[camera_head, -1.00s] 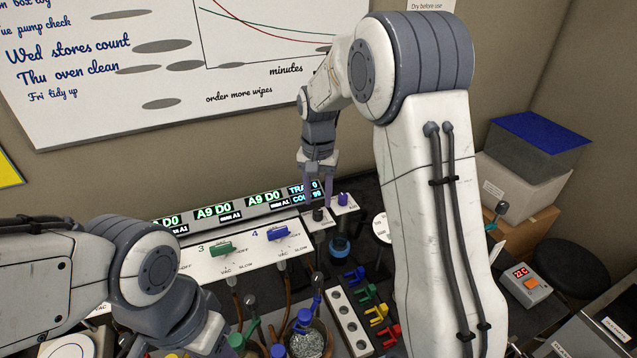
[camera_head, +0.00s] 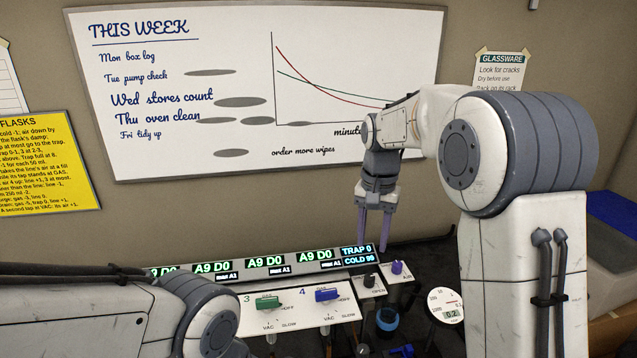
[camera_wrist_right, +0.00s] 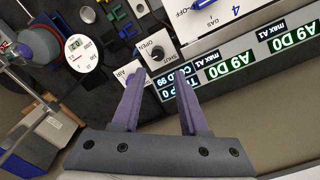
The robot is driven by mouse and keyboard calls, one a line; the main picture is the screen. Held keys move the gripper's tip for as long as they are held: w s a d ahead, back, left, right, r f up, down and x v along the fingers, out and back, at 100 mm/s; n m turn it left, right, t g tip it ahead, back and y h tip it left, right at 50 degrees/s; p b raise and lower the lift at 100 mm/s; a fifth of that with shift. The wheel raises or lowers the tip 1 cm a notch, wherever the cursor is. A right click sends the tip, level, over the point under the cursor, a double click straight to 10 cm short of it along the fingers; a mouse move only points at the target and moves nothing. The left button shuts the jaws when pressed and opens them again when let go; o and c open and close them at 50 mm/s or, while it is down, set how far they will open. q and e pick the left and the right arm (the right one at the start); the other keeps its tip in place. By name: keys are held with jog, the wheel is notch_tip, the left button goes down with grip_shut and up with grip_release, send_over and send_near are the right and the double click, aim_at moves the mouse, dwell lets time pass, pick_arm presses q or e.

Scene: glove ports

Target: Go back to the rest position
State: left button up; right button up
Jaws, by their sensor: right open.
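My right gripper (camera_head: 374,236) hangs with its purple fingers pointing down in the head view, just above the right end of the display strip (camera_head: 265,261). Its two fingers stand apart with nothing between them, and they show the same in the right wrist view (camera_wrist_right: 160,88). Below the fingers are a panel with a black knob (camera_head: 369,280) and a purple knob (camera_head: 397,267); the fingers are clear of both. My left arm comes in at the lower left of the head view, and its gripper is out of the picture.
A valve panel (camera_head: 290,313) with a green handle (camera_head: 267,302) and a blue handle (camera_head: 327,294) lies in front of the strip. A round gauge (camera_head: 445,304) and a blue-collared port (camera_head: 387,318) are right of it. A whiteboard (camera_head: 230,90) hangs on the wall behind.

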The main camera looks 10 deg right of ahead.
jog(key=s+a+f+n+b, duration=0.45)
jog(key=s+a+n, duration=0.25)
jog(key=s+a, duration=0.75)
jog(key=s+f+n, duration=0.3)
jog(key=s, duration=0.4)
jog(key=s+f+n+y+b, duration=0.1)
jog(key=s+f+n, duration=0.2)
jog(key=s, duration=0.5)
jog(key=shift+a+f+n, duration=0.2)
jog(key=shift+f+n, duration=0.05)
jog(key=shift+n, duration=0.05)
dwell(0.7)
